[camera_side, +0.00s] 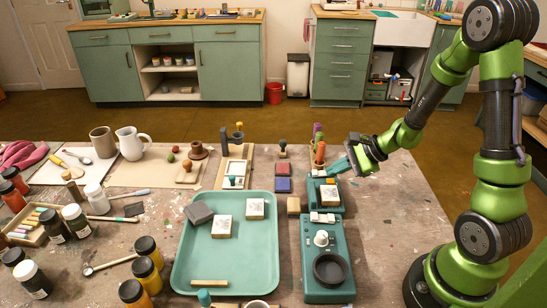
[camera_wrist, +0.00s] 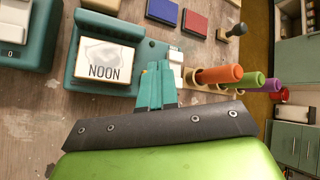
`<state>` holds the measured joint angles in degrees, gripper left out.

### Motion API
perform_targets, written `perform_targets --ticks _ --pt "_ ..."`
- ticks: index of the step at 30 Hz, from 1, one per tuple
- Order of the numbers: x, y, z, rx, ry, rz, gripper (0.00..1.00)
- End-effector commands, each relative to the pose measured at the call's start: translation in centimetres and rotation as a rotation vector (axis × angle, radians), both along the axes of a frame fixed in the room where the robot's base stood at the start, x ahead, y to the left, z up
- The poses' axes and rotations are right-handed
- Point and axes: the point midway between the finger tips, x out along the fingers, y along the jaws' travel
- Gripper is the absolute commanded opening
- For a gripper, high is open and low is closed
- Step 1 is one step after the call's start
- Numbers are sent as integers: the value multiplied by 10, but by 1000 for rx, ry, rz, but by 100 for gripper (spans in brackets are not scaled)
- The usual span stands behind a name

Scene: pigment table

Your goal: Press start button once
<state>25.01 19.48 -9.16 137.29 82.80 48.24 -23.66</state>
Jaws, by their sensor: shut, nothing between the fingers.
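A teal machine (camera_side: 322,193) stands right of the tray and holds a pale block marked NOON (camera_wrist: 104,62); its teal housing shows in the wrist view (camera_wrist: 133,88). A small white part (camera_wrist: 175,56) sits at its edge by my fingertips. I cannot tell for sure which part is the start button. My gripper (camera_side: 338,166) has teal fingers, shut and empty, above the right edge of this machine. The fingertips (camera_wrist: 157,70) show beside the block in the wrist view. Whether they touch the machine I cannot tell.
A second teal machine (camera_side: 327,288) with a black dish and white knob stands in front. Orange (camera_wrist: 220,74), green (camera_wrist: 250,80) and purple (camera_wrist: 272,84) handles stand near my fingers. A teal tray (camera_side: 240,262) is left.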

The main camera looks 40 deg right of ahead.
Motion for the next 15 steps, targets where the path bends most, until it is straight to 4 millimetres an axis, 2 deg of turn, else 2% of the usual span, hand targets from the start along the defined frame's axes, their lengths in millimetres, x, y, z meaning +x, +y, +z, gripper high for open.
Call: perform_targets --ticks 15 --pt "0 0 -7 1 1 0 0"
